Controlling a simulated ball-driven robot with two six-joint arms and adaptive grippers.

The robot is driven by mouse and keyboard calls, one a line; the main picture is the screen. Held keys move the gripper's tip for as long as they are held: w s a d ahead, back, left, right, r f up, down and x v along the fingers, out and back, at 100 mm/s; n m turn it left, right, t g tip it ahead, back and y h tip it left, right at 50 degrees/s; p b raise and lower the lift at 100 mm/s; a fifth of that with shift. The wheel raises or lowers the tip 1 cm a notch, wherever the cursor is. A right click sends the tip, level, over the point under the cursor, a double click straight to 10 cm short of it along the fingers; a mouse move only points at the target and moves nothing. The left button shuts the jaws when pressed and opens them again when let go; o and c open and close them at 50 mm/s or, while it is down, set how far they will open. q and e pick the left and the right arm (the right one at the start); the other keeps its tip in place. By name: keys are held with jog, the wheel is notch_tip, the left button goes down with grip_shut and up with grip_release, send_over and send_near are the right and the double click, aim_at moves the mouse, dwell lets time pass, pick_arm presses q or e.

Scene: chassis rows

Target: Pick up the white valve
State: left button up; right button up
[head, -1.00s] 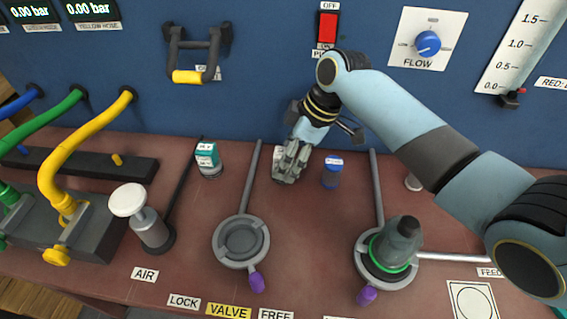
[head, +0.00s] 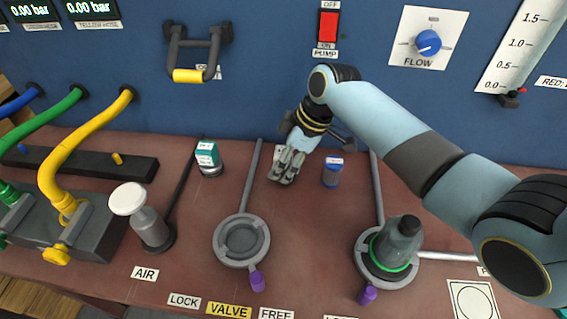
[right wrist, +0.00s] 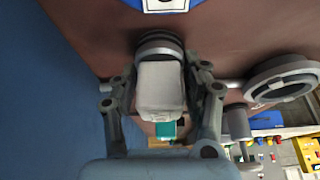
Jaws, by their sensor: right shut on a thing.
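The white valve (right wrist: 160,88) is a pale block with a grey ringed base, seen in the right wrist view between my fingers. My right gripper (right wrist: 163,108) has one finger on each side of it and is shut on it. In the head view my right gripper (head: 287,166) points down at the back of the bench, near the blue panel, and hides most of the valve. I cannot tell whether the valve is clear of the bench. My left gripper is not in view.
A blue-capped vial (head: 332,172) stands just right of my right gripper. A teal-labelled vial (head: 208,160) is to the left. An empty ring holder (head: 241,241) and a holder with a grey bottle (head: 397,243) are in front. A white-topped plunger (head: 142,215) stands further left.

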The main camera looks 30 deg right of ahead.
grip_shut()
jog(key=shift+r, duration=0.5)
jog(key=v, duration=0.3)
jog(key=shift+w+d+r, duration=0.15)
jog(key=shift+w+r, duration=0.05)
jog(key=shift+r, duration=0.2)
jog(key=s+d+r, duration=0.4)
jog(key=d+r, duration=0.2)
jog(key=d, duration=0.3)
jog(key=shift+s+d+r, duration=0.2)
jog(key=shift+s, duration=0.15)
